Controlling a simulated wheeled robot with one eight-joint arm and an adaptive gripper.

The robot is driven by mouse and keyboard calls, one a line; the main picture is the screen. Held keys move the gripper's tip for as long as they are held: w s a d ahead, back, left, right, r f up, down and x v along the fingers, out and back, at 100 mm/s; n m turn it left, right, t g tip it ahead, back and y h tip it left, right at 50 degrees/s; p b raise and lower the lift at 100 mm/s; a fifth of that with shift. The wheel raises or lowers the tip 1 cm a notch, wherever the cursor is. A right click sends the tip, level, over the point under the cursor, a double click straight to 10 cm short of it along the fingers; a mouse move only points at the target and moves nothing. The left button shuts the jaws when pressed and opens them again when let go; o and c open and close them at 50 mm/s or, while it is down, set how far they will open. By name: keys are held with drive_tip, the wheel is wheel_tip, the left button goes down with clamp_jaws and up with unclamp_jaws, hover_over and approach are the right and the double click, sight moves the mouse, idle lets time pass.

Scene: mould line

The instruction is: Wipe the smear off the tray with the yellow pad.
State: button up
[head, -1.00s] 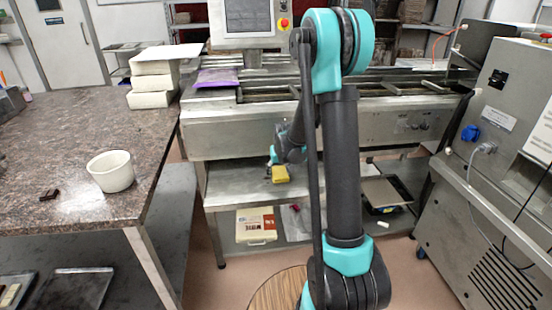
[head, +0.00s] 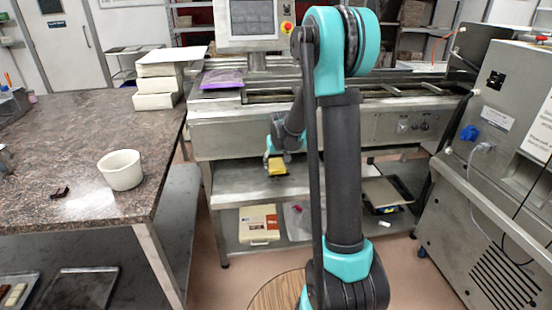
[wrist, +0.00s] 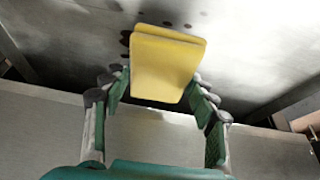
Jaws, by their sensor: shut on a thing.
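My gripper (head: 276,160) is shut on the yellow pad (head: 277,166), which hangs in front of the metal machine, near its middle shelf. In the wrist view the pad (wrist: 167,65) sits between the two fingers of my gripper (wrist: 160,95). Beyond it is a grey metal surface (wrist: 245,45) with several dark spots (wrist: 125,40) beside and behind the pad; I cannot tell whether the pad touches it. A dark tray (head: 80,288) lies on the lower shelf at the left. I cannot make out a smear on it.
A carton (head: 258,224) lies on the machine's bottom shelf. A grey cabinet (head: 500,170) closes off the right side.

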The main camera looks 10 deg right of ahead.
sight(275, 161)
drive_tip(key=shift+r, duration=1.9)
drive_tip(key=shift+f, duration=0.15)
